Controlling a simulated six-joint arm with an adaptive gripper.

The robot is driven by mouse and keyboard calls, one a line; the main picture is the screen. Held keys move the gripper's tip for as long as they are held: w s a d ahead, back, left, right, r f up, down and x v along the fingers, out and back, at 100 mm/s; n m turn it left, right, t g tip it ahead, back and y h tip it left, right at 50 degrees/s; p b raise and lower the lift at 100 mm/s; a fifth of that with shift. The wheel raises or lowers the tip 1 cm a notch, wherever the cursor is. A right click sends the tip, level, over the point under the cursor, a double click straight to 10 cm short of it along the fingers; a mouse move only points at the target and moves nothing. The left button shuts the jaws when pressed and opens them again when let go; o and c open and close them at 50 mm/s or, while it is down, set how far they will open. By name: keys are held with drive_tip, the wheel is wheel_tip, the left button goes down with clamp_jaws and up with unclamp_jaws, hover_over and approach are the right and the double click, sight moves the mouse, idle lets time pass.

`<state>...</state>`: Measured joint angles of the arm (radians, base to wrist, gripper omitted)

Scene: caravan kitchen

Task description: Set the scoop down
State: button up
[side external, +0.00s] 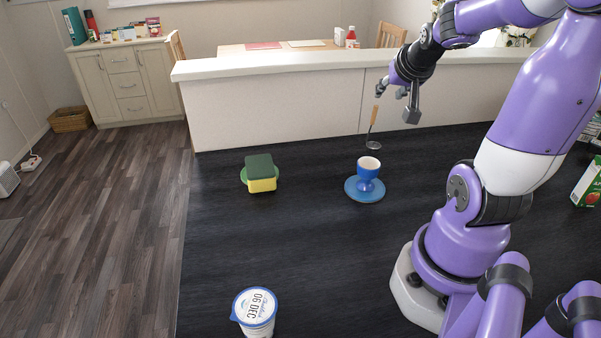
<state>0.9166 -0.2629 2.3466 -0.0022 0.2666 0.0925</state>
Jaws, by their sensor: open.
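The scoop (372,128) has a light wooden handle and a dark round metal bowl. It is near the far edge of the black table (290,250), handle up and slightly tilted. I cannot tell whether its bowl touches the table. My gripper (396,103) is open above and right of the handle, with its fingers spread. The handle's top is just below the left finger; whether they touch is unclear.
A yellow-green sponge (261,174) on a green disc lies left. A lidded tub (254,311) is at the front. Table between sponge and tub is clear.

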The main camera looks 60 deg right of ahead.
drive_tip(key=a+n+y, duration=0.7)
drive_tip(key=a+n, duration=0.4)
drive_tip(key=a, duration=1.5)
drive_tip(key=shift+a+r+n, duration=0.15)
drive_tip(key=shift+a+n, duration=0.05)
drive_tip(key=shift+n, duration=0.1)
